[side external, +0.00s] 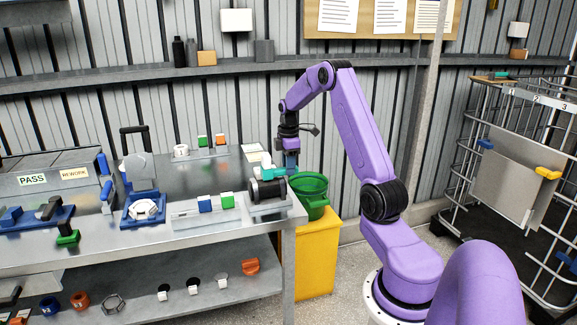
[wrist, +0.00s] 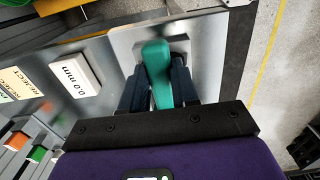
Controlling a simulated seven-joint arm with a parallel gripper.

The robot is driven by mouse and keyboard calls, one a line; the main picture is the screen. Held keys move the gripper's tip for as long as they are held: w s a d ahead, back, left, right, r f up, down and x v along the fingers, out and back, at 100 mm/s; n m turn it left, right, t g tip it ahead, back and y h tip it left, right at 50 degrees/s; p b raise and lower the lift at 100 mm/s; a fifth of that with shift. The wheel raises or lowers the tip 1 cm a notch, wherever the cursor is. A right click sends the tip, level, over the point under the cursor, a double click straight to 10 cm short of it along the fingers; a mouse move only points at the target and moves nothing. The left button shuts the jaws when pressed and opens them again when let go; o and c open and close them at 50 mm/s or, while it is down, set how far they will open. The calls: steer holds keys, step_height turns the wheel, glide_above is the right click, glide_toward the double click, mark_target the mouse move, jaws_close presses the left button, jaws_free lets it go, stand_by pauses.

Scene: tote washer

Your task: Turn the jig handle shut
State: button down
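A teal handle (wrist: 157,72) stands between the dark blue fingers of my gripper (wrist: 160,90) in the wrist view. The fingers lie close against both sides of it, with no clear gap. It rises from a light metal plate (wrist: 207,45). In the side external view my gripper (side external: 290,168) points down at the right end of the bench, and the teal handle (side external: 273,172) shows low beside the fingers. The jig body under the handle is mostly hidden.
A white 0.0 mm readout (wrist: 74,73) is beside the plate. A dark cylinder (side external: 268,190) stands near the bench corner. A green bin (side external: 312,199) on a yellow stand (side external: 318,255) is just right of the bench (side external: 245,221). A blue fixture (side external: 130,213) holds a white part.

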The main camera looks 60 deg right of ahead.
steer(key=shift+s, duration=0.1)
stand_by(0.3)
steer(key=a+m, duration=1)
steer(key=m, duration=0.7)
steer(key=shift+a+m, duration=0.25)
steer(key=shift+m, duration=0.15)
stand_by(1.3)
steer(key=shift+w+r, duration=0.1)
steer(key=shift+w, duration=0.1)
stand_by(0.4)
steer(key=c, duration=0.8)
jaws_free()
steer(key=shift+a, duration=0.1)
steer(key=shift+c, duration=0.2)
step_height(320, 180, up, 17)
steer(key=shift+r, duration=0.15)
